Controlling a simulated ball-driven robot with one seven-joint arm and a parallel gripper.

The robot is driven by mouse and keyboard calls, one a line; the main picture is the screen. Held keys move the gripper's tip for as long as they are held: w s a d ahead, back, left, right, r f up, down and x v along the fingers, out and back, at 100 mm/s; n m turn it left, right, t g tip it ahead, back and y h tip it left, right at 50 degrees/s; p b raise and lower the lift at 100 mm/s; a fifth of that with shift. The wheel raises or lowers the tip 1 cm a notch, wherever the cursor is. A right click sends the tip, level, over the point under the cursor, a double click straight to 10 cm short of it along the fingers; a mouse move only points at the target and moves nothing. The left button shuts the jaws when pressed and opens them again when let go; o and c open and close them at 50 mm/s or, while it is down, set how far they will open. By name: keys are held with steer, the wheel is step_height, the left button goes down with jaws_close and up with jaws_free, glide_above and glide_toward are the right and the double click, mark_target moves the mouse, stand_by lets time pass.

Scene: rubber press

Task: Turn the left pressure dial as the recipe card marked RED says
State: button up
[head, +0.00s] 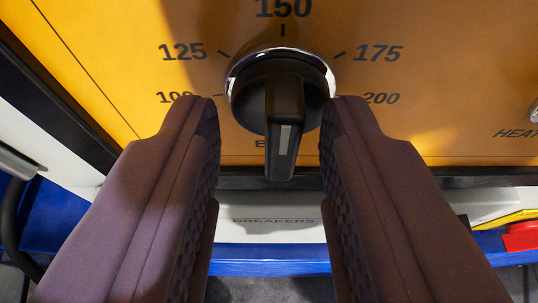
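A black dial (284,110) with a chrome ring sits on the yellow panel (120,60), straight ahead at top centre. Around it are printed the numbers 100, 125, 150, 175 and 200. Its raised grip carries a pale pointer line and points down, slightly left of straight down, away from the numbers. My gripper (270,110) is open, with one brown padded finger on each side of the dial's grip and a gap on both sides. A label under the dial is mostly hidden by the grip. No recipe card shows, and I cannot tell if this is the left dial.
Below the panel is a dark edge, then a white strip marked BREAKERS (274,221) and a blue beam (268,260). A red part (521,237) on yellow is at the lower right. A partial HEAT label (515,133) and a chrome edge show at far right.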

steer(key=shift+w+d+f, duration=0.1)
steer(key=shift+w+d, duration=0.05)
steer(key=shift+d, duration=0.05)
steer(key=p+v, duration=0.1)
steer(key=v, duration=0.7)
steer(key=shift+p, duration=0.4)
steer(key=shift+a, duration=0.1)
